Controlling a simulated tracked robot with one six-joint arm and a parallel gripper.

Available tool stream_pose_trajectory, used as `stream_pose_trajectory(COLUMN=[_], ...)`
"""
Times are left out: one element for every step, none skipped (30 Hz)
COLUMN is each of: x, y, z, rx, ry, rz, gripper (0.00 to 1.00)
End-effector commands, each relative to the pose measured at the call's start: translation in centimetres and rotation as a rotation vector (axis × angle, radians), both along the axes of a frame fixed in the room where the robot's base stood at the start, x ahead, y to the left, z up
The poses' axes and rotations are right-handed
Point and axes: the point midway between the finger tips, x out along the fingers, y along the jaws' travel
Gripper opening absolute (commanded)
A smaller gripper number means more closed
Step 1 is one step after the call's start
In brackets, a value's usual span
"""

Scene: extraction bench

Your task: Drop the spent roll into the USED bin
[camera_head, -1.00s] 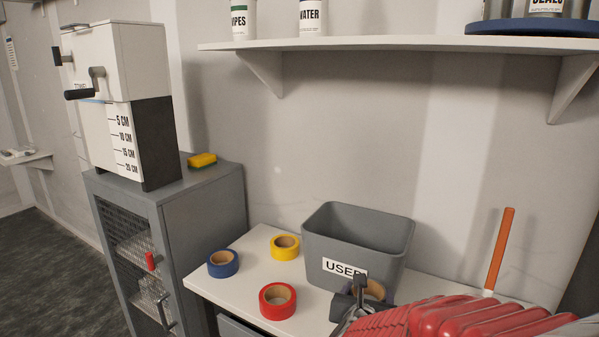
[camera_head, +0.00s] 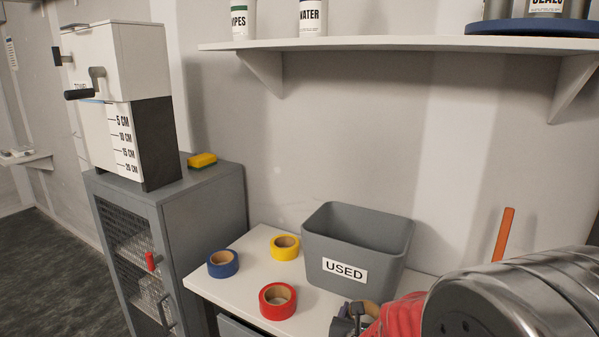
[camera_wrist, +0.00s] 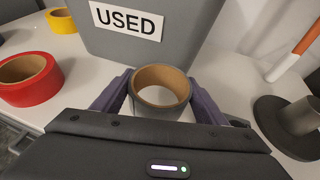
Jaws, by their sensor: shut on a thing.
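The spent roll (camera_wrist: 161,88) shows a bare brown cardboard core with a grey outside. My gripper (camera_wrist: 160,100) is shut on it, with a purple finger on each side. The roll is outside the USED bin, in front of its labelled wall. The grey USED bin (camera_head: 318,247) stands on the white table, open at the top; its label also faces me in the wrist view (camera_wrist: 170,50). In the head view my gripper (camera_head: 350,318) and the roll (camera_head: 371,309) are low at the bottom, partly hidden by my arm. The bin's floor is hidden.
Red (camera_head: 277,301), yellow (camera_head: 284,247) and blue (camera_head: 222,263) tape rolls lie left of the bin. An orange-topped post (camera_head: 504,234) stands to its right; a dark round base (camera_wrist: 290,128) shows near it. A shelf (camera_head: 400,44) hangs above.

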Motion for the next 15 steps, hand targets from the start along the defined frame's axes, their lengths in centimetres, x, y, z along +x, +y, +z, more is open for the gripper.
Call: stream_pose_trajectory(x=[0.0,0.0,0.0,0.1,0.1,0.1,0.1,0.1,0.1,0.1,0.1,0.1,0.1,0.1,0.0], y=[0.0,0.0,0.0,0.0,0.0,0.0,0.0,0.0,0.0,0.0,0.0,0.0,0.0,0.0,0.0], z=[0.2,0.4,0.6,0.9,1.1,1.6,2.0,2.5,2.8,3.1,3.4,3.9,4.2,4.5,5.0], rx=[0.000,0.000,0.001,0.001,0.001,0.001,0.002,0.002,0.003,0.002,0.001,0.001,0.002,0.001,0.002], ry=[-0.002,-0.002,-0.003,-0.005,-0.005,-0.005,-0.006,-0.007,-0.005,-0.005,-0.005,-0.005,-0.005,-0.004,-0.005], rz=[0.000,0.000,-0.001,-0.001,-0.001,-0.001,0.000,-0.001,-0.001,0.000,0.000,-0.001,0.000,0.000,0.000], gripper=[0.45,0.45,0.45,0.45,0.45,0.45,0.45,0.45,0.45,0.45,0.45,0.45,0.45,0.45,0.45])
